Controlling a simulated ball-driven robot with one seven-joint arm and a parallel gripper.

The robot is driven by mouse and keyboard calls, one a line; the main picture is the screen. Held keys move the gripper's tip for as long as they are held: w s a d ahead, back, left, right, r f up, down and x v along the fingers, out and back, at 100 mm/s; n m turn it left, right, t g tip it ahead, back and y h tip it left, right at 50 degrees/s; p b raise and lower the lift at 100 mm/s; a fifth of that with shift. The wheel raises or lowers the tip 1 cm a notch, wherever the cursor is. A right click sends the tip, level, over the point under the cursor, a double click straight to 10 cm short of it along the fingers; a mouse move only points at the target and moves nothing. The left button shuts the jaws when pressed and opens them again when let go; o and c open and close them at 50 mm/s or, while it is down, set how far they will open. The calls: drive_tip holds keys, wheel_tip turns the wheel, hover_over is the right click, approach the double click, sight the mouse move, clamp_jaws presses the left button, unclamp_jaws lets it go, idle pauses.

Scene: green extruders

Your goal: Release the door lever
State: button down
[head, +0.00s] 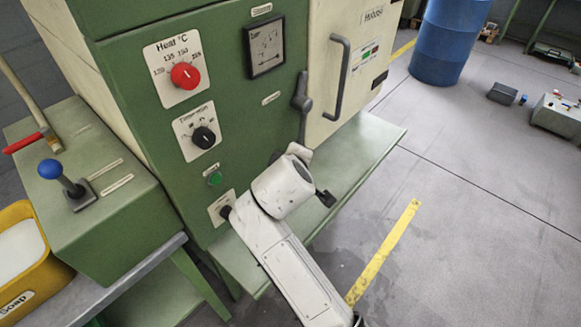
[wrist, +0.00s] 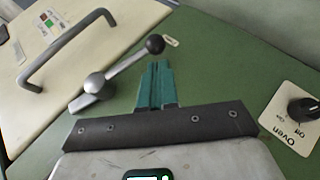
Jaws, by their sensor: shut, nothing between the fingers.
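The door lever (head: 302,100) is on the green machine front beside the cream door's edge in the head view. In the wrist view the lever (wrist: 124,69) shows a grey hub and a rod ending in a dark ball knob (wrist: 155,44). My gripper (wrist: 156,66) has teal fingers, shut and empty. Its tips lie beside the rod in the picture, close to the knob; I cannot tell whether they touch. The cream door (head: 340,30) appears closed. In the head view my white arm hides the lower machine front, and the fingers are not clearly seen.
The door's grey handle (head: 341,78) stands out near the lever. The machine front carries a red heat knob (head: 185,75), a black timer knob (head: 203,137) and a gauge (head: 264,47).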

drive_tip(key=v, duration=0.7)
drive_tip(key=shift+a+f, duration=0.15)
drive_tip(key=shift+a, duration=0.05)
drive_tip(key=shift+s, duration=0.1)
drive_tip(key=s+d+f+m+g, duration=0.35)
drive_tip(key=s+d+f, duration=0.35)
drive_tip(key=d+f, duration=0.4)
drive_tip(key=s+d+f+m+g, duration=0.3)
drive_tip(key=s+d+f+m, duration=0.2)
drive_tip(key=s+d, duration=0.4)
drive_tip(key=s+d+f+m+g, duration=0.3)
drive_tip(key=s+d, duration=0.6)
drive_tip(key=s, duration=1)
wheel_tip(320, 180, down, 2)
drive_tip(key=shift+s+d+f+m, duration=0.1)
drive_tip(key=shift+s+d+m, duration=0.25)
drive_tip(key=shift+m, duration=0.6)
drive_tip(key=c, duration=1.8)
unclamp_jaws()
drive_tip(key=shift+w+g, duration=0.15)
drive_tip(key=shift+g, duration=0.1)
